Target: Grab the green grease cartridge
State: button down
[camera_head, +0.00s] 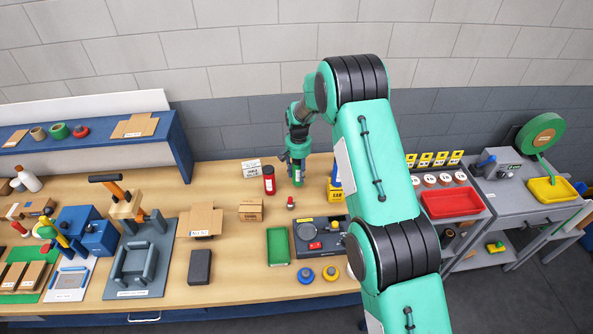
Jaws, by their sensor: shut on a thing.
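My gripper (297,166) is at the back middle of the wooden workbench, pointing down.
A white labelled box (251,168) stands behind the red cartridge. Yellow and blue items (335,190) stand close right of the gripper, partly behind my arm. A small red-topped item (291,203) and a cardboard box (251,210) lie in front.

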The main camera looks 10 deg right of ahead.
jog(key=s+d+r, duration=0.1)
jog(key=s, duration=1.1)
jog(key=shift+s+d+b, duration=0.15)
jog(key=shift+d+b, duration=0.1)
jog(key=shift+b, duration=0.15)
jog(key=shift+r, duration=0.1)
